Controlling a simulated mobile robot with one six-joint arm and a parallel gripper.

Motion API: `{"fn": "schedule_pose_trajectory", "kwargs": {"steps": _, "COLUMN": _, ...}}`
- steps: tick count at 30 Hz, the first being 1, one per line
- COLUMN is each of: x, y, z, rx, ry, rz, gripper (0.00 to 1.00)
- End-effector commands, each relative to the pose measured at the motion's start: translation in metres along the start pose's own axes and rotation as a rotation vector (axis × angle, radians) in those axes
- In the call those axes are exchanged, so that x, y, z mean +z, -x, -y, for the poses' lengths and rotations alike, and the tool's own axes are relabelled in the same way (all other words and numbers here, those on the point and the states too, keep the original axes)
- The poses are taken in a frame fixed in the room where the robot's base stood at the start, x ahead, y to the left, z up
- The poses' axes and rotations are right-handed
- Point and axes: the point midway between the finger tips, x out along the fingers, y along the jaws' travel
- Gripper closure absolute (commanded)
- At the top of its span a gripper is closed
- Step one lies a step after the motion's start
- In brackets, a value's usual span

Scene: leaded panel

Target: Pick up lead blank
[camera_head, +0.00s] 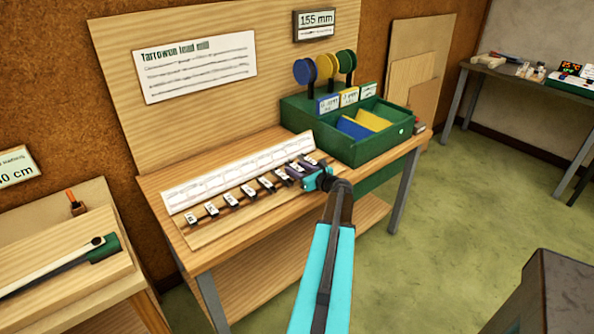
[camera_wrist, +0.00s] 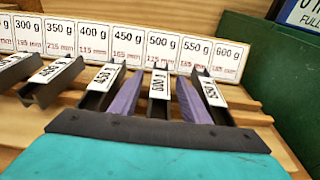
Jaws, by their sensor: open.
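Several lead blanks, dark grey channel pieces with white weight tags, lie in a row on a slotted wooden rack (camera_head: 245,225) on the bench. My gripper (camera_head: 294,172) is at the right end of this row. In the wrist view, its two purple fingers (camera_wrist: 158,88) stand apart, one on each side of a lead blank (camera_wrist: 156,103) with a white tag. That tag is hard to read but ends in 00. A blank tagged 450 (camera_wrist: 97,98) lies just left of the fingers, and another tagged blank (camera_wrist: 216,107) lies just right. I cannot tell whether the fingers touch any blank.
A white card strip (camera_wrist: 125,45) with weights and lengths stands behind the rack. A green box (camera_head: 372,150) with blue and yellow compartments stands close right, with coloured discs (camera_head: 325,66) above it. A sign reads 155 mm (camera_head: 315,24). A side table (camera_head: 60,270) stands left.

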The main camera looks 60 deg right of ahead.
Motion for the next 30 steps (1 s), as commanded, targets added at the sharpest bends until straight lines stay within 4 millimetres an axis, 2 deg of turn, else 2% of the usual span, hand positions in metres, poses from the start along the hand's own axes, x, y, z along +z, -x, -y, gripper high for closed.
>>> {"fn": "schedule_pose_trajectory", "kwargs": {"steps": 12, "x": -0.0002, "y": 0.0004, "z": -0.0001, "rx": 0.000, "ry": 0.000, "rz": 0.000, "gripper": 0.58}}
{"fn": "schedule_pose_trajectory", "kwargs": {"steps": 14, "x": -0.0002, "y": 0.0004, "z": -0.0001, "rx": 0.000, "ry": 0.000, "rz": 0.000, "gripper": 0.66}}
{"fn": "schedule_pose_trajectory", "kwargs": {"steps": 20, "x": -0.0002, "y": 0.0004, "z": -0.0001, "rx": 0.000, "ry": 0.000, "rz": 0.000, "gripper": 1.00}}
{"fn": "schedule_pose_trajectory", "kwargs": {"steps": 30, "x": 0.0011, "y": 0.0004, "z": -0.0002, "rx": 0.001, "ry": 0.000, "rz": 0.002, "gripper": 1.00}}
